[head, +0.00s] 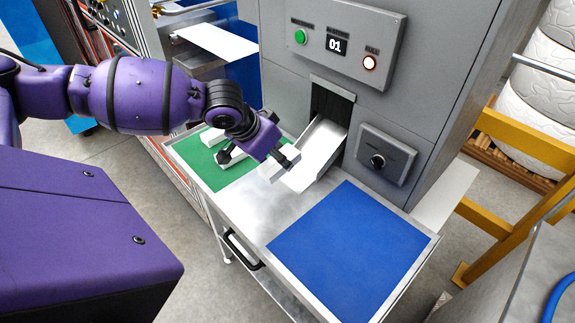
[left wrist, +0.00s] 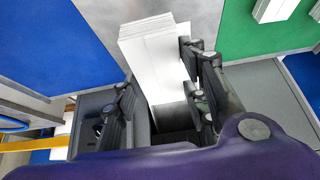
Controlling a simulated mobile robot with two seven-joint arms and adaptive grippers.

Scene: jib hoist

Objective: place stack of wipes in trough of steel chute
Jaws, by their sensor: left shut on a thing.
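My left gripper (head: 276,158) is shut on a white stack of wipes (head: 283,166) at the lower, outer end of the steel chute (head: 318,148). In the left wrist view the white stack (left wrist: 147,42) shows between and beyond the fingers of my left gripper (left wrist: 163,82). The stack is over or in the trough; I cannot tell whether it touches the trough floor. The gripper hides part of the stack and of the trough's near side. My right gripper is not in view.
The chute slopes from a slot in a grey cabinet (head: 375,108) with buttons and a knob. A green mat (head: 200,166) with other white pieces (head: 212,137) lies left on the steel table. A blue mat (head: 350,245) lies right, bare. A yellow rail (head: 515,160) stands at right.

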